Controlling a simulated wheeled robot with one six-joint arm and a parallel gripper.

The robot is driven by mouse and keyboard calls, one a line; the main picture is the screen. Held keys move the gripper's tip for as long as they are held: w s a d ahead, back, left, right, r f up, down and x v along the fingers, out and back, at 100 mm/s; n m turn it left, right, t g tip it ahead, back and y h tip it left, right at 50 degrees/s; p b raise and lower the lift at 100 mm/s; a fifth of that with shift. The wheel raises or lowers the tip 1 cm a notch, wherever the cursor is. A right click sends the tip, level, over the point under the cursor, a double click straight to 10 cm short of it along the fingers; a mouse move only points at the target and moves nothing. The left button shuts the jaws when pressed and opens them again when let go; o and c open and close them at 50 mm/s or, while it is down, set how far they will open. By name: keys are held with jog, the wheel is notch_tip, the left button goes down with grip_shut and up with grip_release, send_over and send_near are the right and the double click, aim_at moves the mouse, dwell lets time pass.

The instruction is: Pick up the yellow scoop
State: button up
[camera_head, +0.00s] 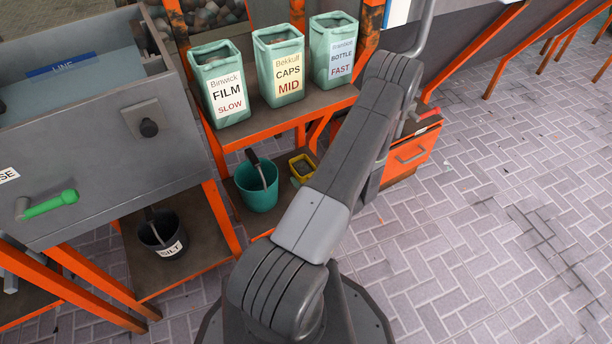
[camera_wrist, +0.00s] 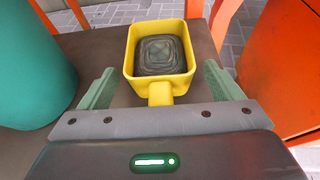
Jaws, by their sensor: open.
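The yellow scoop (camera_wrist: 187,84) lies on a brown shelf in the wrist view, its square bowl away from me and its short handle towards me. Something dark grey with a stepped, rounded-square shape (camera_wrist: 160,54) shows inside the bowl. My gripper (camera_wrist: 160,84) is open, with one pale green finger on each side of the handle and a gap on both sides. In the head view the scoop (camera_head: 293,159) is on the lower shelf, partly covered by my arm. My gripper is not clearly visible there.
A teal bucket (camera_wrist: 30,65) stands close on the left of the scoop, also in the head view (camera_head: 257,197) with a dark handle in it. An orange cabinet (camera_wrist: 275,80) stands close on the right. Labelled bins (camera_head: 279,83) stand on the shelf above.

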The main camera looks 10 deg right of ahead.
jog(key=shift+c, duration=0.3)
jog(key=c, duration=1)
jog(key=shift+r, duration=0.15)
